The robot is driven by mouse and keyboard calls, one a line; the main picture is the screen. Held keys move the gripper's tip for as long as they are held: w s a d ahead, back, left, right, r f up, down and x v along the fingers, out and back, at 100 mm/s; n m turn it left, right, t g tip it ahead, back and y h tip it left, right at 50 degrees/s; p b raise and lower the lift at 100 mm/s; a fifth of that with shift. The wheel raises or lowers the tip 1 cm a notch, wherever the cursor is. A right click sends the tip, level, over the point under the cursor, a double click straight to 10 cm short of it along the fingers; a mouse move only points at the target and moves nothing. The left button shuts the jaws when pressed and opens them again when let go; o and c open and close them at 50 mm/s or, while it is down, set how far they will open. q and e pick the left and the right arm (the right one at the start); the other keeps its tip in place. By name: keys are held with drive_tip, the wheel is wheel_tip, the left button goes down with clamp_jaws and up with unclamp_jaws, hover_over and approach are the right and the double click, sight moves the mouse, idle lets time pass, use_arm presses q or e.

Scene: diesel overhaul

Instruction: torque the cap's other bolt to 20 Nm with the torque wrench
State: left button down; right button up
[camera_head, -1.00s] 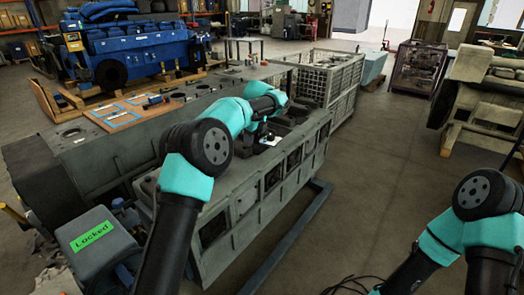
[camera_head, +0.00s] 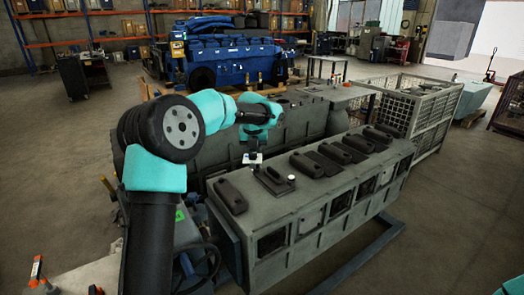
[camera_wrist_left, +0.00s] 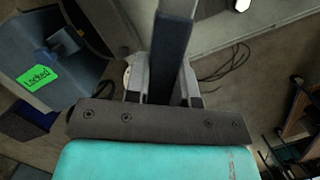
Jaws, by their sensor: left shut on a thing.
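My left gripper (camera_head: 253,158) is over the near-left end of the grey engine block (camera_head: 310,205). In the left wrist view its two fingers (camera_wrist_left: 164,88) are shut on a dark straight bar (camera_wrist_left: 171,45), which looks like the torque wrench's handle. The bar's working end is out of that view. Below and right of the gripper in the head view, a dark cap (camera_head: 272,180) sits on the block, with a small white round piece (camera_head: 291,178) beside it. I cannot make out the bolts or any torque reading. My right gripper is not in view.
Several dark oblong covers (camera_head: 307,165) lie along the block's top. A mesh crate (camera_head: 425,105) stands behind its far end. A blue engine (camera_head: 225,62) is at the back. A box with a green Locked sign (camera_wrist_left: 36,78) is at left in the wrist view.

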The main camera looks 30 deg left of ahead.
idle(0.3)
use_arm(q)
wheel_tip(320, 180, down, 5)
idle(0.5)
drive_tip(key=shift+a, duration=0.1)
